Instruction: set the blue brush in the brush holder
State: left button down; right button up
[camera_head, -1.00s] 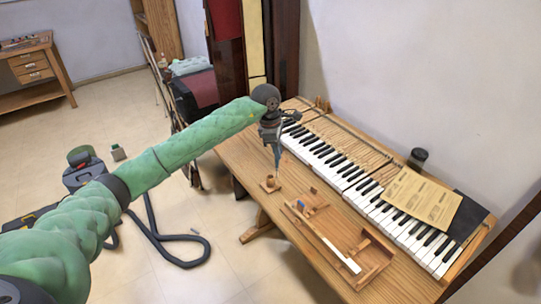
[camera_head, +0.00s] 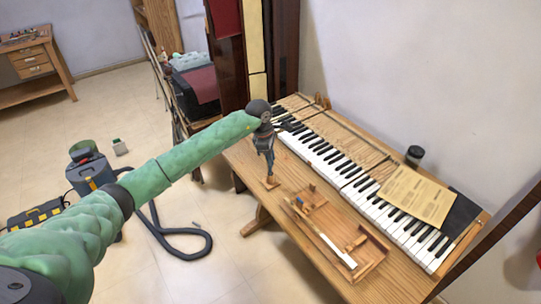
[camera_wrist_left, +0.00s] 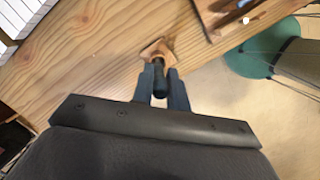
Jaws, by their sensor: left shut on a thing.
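My left gripper (camera_head: 270,166) points down over the near left part of the wooden desk, directly above the small wooden brush holder (camera_head: 271,183). In the left wrist view its two dark fingers (camera_wrist_left: 160,74) are shut on the brush (camera_wrist_left: 160,86), which looks dark there and points at the holder (camera_wrist_left: 157,47). The brush's lower end is at the holder's cup; the fingers and brush hide the opening, so I cannot tell how deep it sits. My right gripper is not in view.
A wooden tray (camera_head: 372,262) with compartments, holding a long white-topped strip and a small blue item, lies right of the holder. Piano keys (camera_head: 350,172), a paper sheet (camera_head: 416,195) and a dark jar (camera_head: 414,155) are behind. The desk's left edge is close to the holder.

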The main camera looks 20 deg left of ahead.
pick_arm(q)
jog(key=shift+f, duration=0.15)
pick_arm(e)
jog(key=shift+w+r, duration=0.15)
pick_arm(q)
jog(key=c, duration=1.4)
grip_release()
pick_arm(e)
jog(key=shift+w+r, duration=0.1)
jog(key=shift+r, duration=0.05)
